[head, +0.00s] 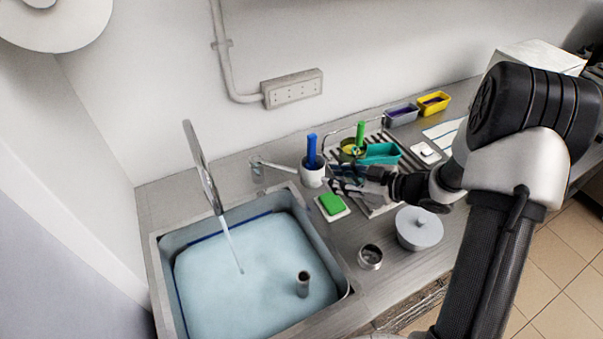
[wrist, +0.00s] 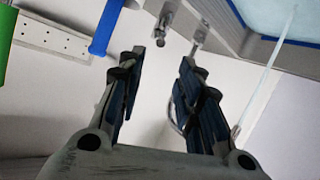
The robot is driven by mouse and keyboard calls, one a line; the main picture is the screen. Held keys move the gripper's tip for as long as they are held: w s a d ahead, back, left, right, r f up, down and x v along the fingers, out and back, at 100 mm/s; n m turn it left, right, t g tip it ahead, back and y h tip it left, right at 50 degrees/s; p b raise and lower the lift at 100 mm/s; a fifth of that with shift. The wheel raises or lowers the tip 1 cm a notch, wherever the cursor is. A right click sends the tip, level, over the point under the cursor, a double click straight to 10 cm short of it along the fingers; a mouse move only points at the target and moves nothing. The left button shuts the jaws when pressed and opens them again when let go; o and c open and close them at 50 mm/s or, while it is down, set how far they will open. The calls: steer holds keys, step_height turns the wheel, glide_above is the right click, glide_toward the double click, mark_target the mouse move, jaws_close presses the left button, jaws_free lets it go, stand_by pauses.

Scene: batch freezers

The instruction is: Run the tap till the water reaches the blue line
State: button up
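The sink (head: 160,285) holds pale blue water (head: 225,290). A dark blue line (head: 215,232) runs along its inner wall, showing at the back; the water surface lies close below it, the exact gap hard to tell. A stream (head: 232,250) runs from the tap's tall curved spout (head: 205,170) into the water. The tap's lever (head: 278,165) points right from its base behind the sink. My gripper (head: 332,184) is right of the lever, near the white pot. In the wrist view its two fingers (wrist: 160,62) are apart and empty, with tap fittings (wrist: 163,22) beyond the tips.
A white pot with a blue-handled tool (head: 312,150) stands close to my gripper. A green sponge (head: 331,203), a metal cup (head: 370,257) and a lidded grey pot (head: 419,229) are on the counter. A pipe (head: 303,284) stands in the water. A drying rack holds several items behind.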

mark_target(300, 172)
steer(key=b+x, duration=0.2)
steer(key=x, duration=1.3)
steer(key=shift+w+b, duration=0.1)
steer(key=shift+b, duration=0.3)
steer(key=shift+c, duration=0.3)
jaws_close()
